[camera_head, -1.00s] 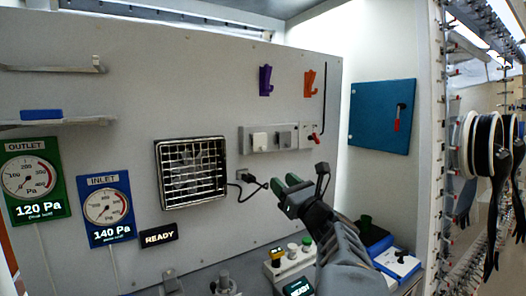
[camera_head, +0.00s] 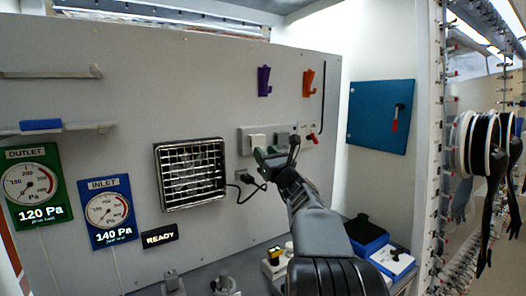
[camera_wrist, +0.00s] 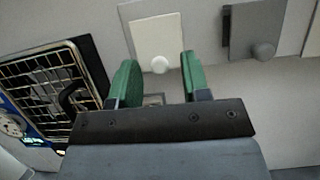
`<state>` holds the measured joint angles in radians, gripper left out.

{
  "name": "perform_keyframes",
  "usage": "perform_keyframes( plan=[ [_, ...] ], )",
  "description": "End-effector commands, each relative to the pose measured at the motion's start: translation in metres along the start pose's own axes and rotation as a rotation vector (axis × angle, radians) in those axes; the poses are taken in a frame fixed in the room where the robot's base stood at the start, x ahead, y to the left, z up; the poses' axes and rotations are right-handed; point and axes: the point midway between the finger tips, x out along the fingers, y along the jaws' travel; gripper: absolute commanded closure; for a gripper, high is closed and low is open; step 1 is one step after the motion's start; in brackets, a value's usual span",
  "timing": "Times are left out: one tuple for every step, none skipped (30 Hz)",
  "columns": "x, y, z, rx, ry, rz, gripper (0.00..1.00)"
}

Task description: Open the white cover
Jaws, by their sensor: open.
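The white cover (camera_head: 257,140) is a small square plate on the grey wall panel, at the left of a row of fittings. In the wrist view the white cover (camera_wrist: 156,37) has a round white knob (camera_wrist: 160,65) at its lower edge. My gripper (camera_head: 270,155) is in front of the wall, just below and right of the cover. In the wrist view my gripper (camera_wrist: 158,82) has its two green fingers apart, with the knob just above the gap between the tips. Nothing is held. I cannot tell how far the tips are from the knob.
A grey cover (camera_wrist: 253,32) with a knob sits right of the white one. A red-handled switch (camera_head: 312,138) is further right. A black plug with a cable (camera_head: 247,178) is below, and a fan grille (camera_head: 190,173) is to the left. A blue door (camera_head: 381,116) is at the right.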

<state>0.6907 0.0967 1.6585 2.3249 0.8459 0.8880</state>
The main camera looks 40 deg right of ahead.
Motion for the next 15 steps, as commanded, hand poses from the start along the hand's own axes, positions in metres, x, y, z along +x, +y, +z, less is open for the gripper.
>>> perform_keyframes(
  plan=[
    [0.0027,0.0005,0.0001,0.001,0.000,0.001,0.57],
    [0.0036,0.0006,0.0001,0.001,0.000,0.001,0.57],
    [0.0045,0.0008,0.0001,0.000,0.000,0.001,0.57],
    [0.0050,0.0009,0.0002,0.000,0.000,0.001,0.57],
    [0.0053,0.0010,0.0001,0.000,-0.001,0.001,0.57],
    [0.0054,0.0010,0.0001,0.000,-0.001,0.001,0.57],
    [0.0054,0.0010,0.0000,0.000,-0.001,0.001,0.57],
    [0.0054,0.0010,0.0000,0.000,-0.001,0.001,0.57],
    [0.0053,0.0010,-0.0001,0.000,-0.001,0.001,0.57],
    [0.0053,0.0010,-0.0001,0.000,-0.001,0.002,0.57],
    [0.0053,0.0010,-0.0001,0.000,-0.001,0.002,0.57],
    [0.0052,0.0011,-0.0002,0.000,-0.001,0.002,0.58],
    [0.0052,0.0011,-0.0002,0.000,-0.001,0.002,0.61],
    [0.0052,0.0011,-0.0002,0.000,-0.001,0.002,0.64],
    [0.0052,0.0011,-0.0001,0.000,-0.001,0.002,0.68]
  ],
)
